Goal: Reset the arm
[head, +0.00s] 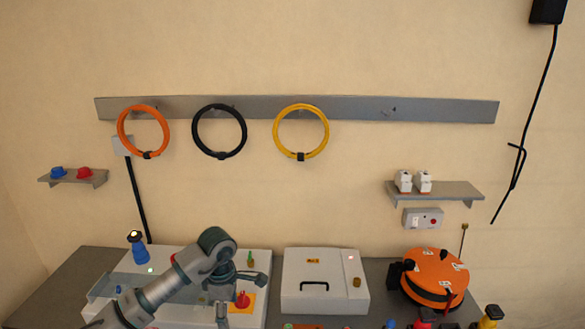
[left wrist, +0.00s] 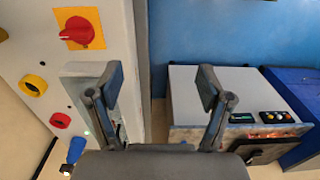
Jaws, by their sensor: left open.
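My left arm comes in from the lower left in the head view. Its gripper (head: 243,297) hangs over the white cabinet on the left of the bench, close to a red rotary switch (head: 243,300) on an orange-yellow plate. In the left wrist view the gripper (left wrist: 159,90) is open, with its two fingers wide apart and nothing between them. The red switch (left wrist: 82,28) on its yellow plate is left of the fingers there, apart from them. My right gripper is not in view.
A white box with a black handle (head: 315,286) and an orange reel (head: 436,274) stand on the bench. Orange, black and yellow rings (head: 302,155) hang on a wall rail.

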